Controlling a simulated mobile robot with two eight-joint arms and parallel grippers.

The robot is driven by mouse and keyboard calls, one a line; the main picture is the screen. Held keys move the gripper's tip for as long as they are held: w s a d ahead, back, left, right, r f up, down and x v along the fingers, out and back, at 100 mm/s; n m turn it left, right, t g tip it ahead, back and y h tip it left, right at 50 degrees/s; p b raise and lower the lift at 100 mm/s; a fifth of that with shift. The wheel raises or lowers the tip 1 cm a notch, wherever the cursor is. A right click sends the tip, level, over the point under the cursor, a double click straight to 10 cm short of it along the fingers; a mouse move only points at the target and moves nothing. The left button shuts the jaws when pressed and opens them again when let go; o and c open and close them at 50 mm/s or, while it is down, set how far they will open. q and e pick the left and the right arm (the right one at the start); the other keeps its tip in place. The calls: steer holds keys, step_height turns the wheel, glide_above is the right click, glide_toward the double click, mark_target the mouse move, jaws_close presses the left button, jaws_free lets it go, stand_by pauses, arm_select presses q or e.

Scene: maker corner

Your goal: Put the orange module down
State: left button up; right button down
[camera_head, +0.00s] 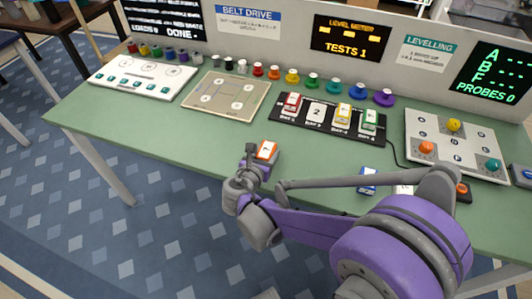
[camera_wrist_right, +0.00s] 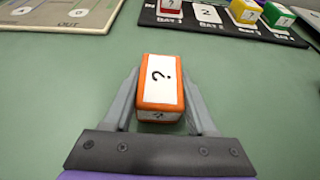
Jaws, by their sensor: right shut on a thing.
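The orange module (camera_head: 266,150), a small block with a white face marked with a question mark, is between the fingers of my right gripper (camera_head: 258,160), near the front edge of the green table. In the right wrist view the module (camera_wrist_right: 160,80) sits upright with a finger on each side, so the gripper (camera_wrist_right: 160,105) is shut on it. I cannot tell whether its underside touches the table. The black bay strip (camera_head: 276,128) lies beyond it, holding red (camera_head: 292,103), yellow (camera_head: 342,113) and green (camera_head: 369,121) modules; bay 2 (camera_head: 316,112) shows bare. My left gripper is not in view.
A blue module (camera_head: 367,180) lies right of the gripper, beside my arm. A beige board (camera_head: 225,97) and a white panel (camera_head: 140,80) lie to the left, a grey knob panel (camera_head: 456,146) to the right. Coloured knobs line the back. The table (camera_head: 195,145) is bare left of the gripper.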

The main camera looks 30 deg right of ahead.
steer(key=shift+f, duration=0.15)
steer(key=shift+c, duration=1)
jaws_free()
